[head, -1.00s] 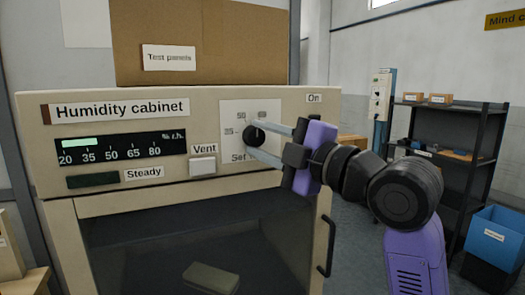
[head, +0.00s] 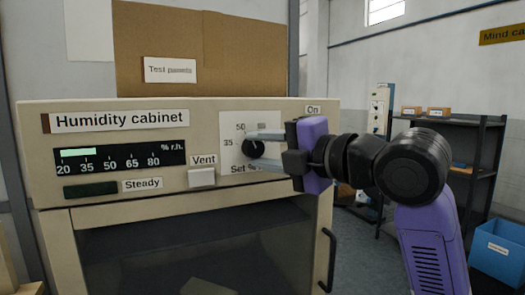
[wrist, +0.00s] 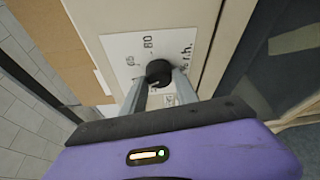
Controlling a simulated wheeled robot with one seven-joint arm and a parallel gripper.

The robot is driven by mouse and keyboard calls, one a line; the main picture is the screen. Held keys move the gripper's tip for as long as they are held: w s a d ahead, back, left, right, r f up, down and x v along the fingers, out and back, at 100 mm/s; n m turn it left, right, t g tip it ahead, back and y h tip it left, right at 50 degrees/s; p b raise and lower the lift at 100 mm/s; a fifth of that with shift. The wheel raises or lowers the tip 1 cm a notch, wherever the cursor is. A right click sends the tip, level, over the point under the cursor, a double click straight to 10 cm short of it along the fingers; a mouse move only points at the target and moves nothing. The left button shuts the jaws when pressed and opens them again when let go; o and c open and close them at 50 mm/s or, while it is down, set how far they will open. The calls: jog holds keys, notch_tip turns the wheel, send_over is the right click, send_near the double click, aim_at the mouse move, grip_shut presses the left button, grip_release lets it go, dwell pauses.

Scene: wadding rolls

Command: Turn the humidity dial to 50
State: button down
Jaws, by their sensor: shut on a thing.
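The humidity dial (head: 252,148) is a round black knob on a white scale plate at the right of the cabinet front (head: 204,113). Marks 35 and 50 show beside it in the head view; other marks are partly covered by my fingers. My gripper (head: 256,149) is shut on the dial, one finger above and one below. In the wrist view the dial (wrist: 158,70) sits between the tips of my gripper (wrist: 159,83). A pale mark shows on the knob, but I cannot tell which number it points to.
A white Vent button (head: 201,177) and a dark Steady indicator (head: 90,189) are left of the dial. The cabinet's door handle (head: 328,260) is below my gripper. A cardboard box (head: 200,48) stands on top. Shelves (head: 455,160) and a blue bin (head: 495,250) are at right.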

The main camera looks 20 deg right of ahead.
jog(key=c, duration=0.9)
grip_release()
jog(key=shift+c, duration=0.2)
jog(key=v, duration=0.7)
jog(key=shift+s+b, duration=0.3)
jog(key=shift+b, duration=0.15)
jog(key=shift+d, duration=0.1)
